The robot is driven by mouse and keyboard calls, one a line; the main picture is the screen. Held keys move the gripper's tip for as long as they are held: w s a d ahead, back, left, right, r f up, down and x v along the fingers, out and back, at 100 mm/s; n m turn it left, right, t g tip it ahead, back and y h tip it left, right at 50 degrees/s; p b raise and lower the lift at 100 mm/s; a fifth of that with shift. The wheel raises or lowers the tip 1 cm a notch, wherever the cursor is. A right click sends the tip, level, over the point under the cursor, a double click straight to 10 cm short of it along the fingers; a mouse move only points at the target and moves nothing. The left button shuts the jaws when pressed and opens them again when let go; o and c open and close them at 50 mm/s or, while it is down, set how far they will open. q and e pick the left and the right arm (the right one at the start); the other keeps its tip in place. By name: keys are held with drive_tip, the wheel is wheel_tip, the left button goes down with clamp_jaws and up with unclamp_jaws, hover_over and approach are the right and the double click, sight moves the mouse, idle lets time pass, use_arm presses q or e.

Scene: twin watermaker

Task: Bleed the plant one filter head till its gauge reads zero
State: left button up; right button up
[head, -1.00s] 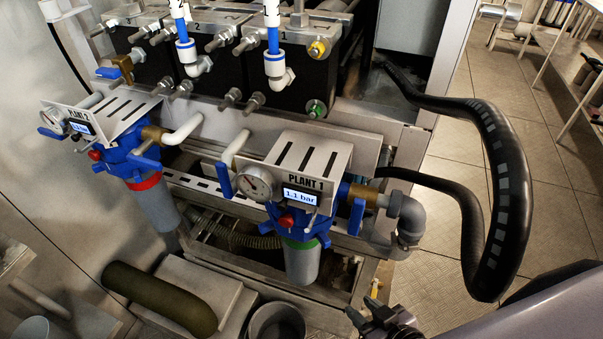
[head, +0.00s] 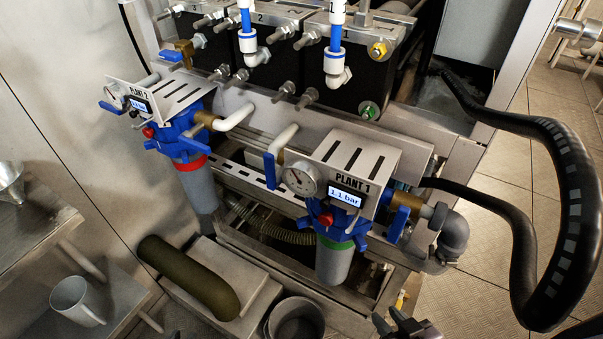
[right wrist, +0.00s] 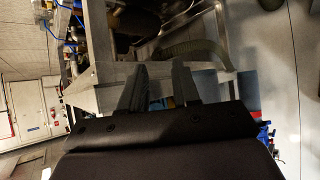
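The plant one filter head (head: 326,219) is blue, under a white "PLANT 1" plate (head: 360,155). It has a round dial gauge (head: 300,180), a display (head: 345,197) reading 1.1 bar, and a red button (head: 326,219) on its front. A blue lever (head: 270,170) stands at its left and another (head: 398,222) at its right. A green ring (head: 335,243) and grey bowl (head: 333,266) hang below. My right gripper (head: 391,321) is at the bottom edge, below and right of the head, apart from it. Its fingers (right wrist: 157,85) are spread and empty in the right wrist view. My left gripper is out of view.
The similar plant two head (head: 175,132), with a red ring, is at the left. A black hose (head: 580,210) loops at the right. A grey bucket (head: 295,322), an olive cylinder (head: 190,275) and a white mug (head: 77,300) are low down.

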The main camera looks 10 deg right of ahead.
clamp_jaws()
idle(1.5)
